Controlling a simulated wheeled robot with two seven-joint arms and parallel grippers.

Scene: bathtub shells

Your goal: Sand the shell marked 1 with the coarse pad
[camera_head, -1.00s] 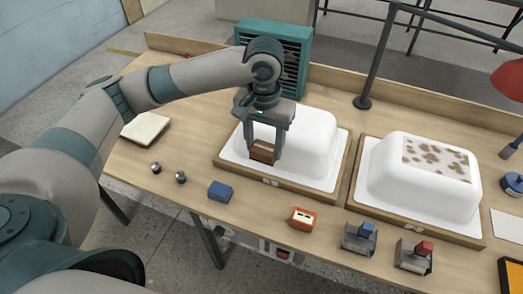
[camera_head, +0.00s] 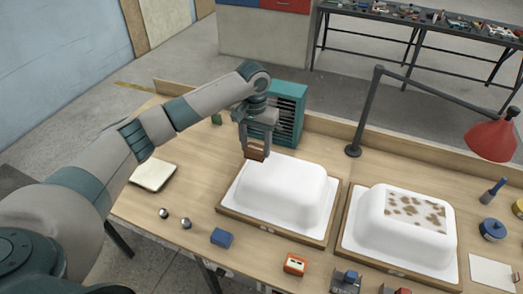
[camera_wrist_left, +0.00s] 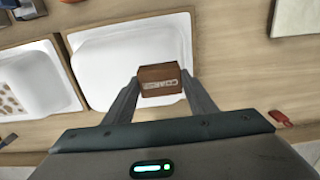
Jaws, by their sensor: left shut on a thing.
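My left gripper (camera_head: 256,150) is shut on a brown block (camera_head: 255,154), the coarse pad. In the left wrist view the pad (camera_wrist_left: 159,80) shows light lettering on its face, between the two fingertips (camera_wrist_left: 160,88). The pad is at the back-left upper edge of the left white shell (camera_head: 285,192); I cannot tell if it touches. The right shell (camera_head: 380,222) has brown patches on top. Both shells stand upside down in wooden trays with small front labels, too small to read. The left shell also shows in the wrist view (camera_wrist_left: 115,65). My right gripper is out of view.
A teal slatted unit (camera_head: 288,112) stands close behind the left shell. A blue block (camera_head: 221,238) and an orange block (camera_head: 295,264) lie in front. A lamp (camera_head: 490,140) reaches over the right side. A pale pad (camera_head: 154,175) lies left.

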